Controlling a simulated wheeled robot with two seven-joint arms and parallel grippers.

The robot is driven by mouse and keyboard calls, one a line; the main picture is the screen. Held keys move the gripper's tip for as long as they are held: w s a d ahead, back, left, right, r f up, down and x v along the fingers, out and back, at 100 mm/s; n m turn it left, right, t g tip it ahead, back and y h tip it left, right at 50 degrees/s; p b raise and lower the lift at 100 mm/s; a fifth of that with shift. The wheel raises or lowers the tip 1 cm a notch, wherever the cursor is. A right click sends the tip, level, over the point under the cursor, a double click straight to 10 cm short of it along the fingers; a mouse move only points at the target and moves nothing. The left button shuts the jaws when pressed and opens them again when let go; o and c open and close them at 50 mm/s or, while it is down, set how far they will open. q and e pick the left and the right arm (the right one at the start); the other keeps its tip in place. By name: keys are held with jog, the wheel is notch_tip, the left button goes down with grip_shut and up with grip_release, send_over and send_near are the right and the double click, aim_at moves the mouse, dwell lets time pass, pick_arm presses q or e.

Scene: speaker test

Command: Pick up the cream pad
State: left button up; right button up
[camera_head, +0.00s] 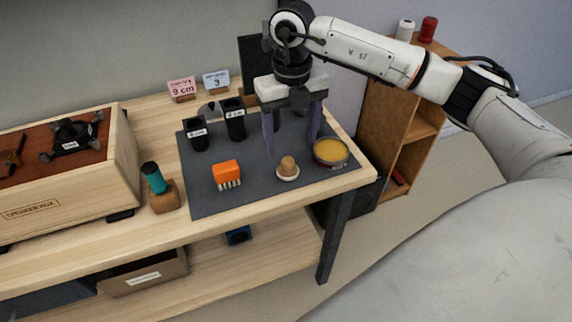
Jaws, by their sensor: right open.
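The cream pad (288,176) is a small round cream disc with a brown, knob-like top. It rests on the dark grey mat (235,200) near the front right part of the table. My right gripper (290,146) points down with its two purple fingers spread apart and nothing seen between them. In the picture its fingertips are just above and behind the pad, apart from it; their exact height is hard to tell. My left gripper is not in view.
A tin of yellow stuff (331,151) stands close right of the pad. An orange brush (227,174) lies to its left. Black cups (197,133) stand behind. A teal-handled tool (154,178) and a wooden speaker box (120,160) are further left. The mat's front middle is clear.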

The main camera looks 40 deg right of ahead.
aim_at(288, 160)
jog(key=f, duration=0.5)
jog(key=f+p, duration=0.1)
jog(key=f, duration=0.1)
jog(key=shift+w+a+f, duration=0.15)
jog(key=shift+a+f, duration=0.15)
jog(key=shift+f, duration=0.05)
jog(key=shift+c, duration=0.5)
jog(key=c, duration=1)
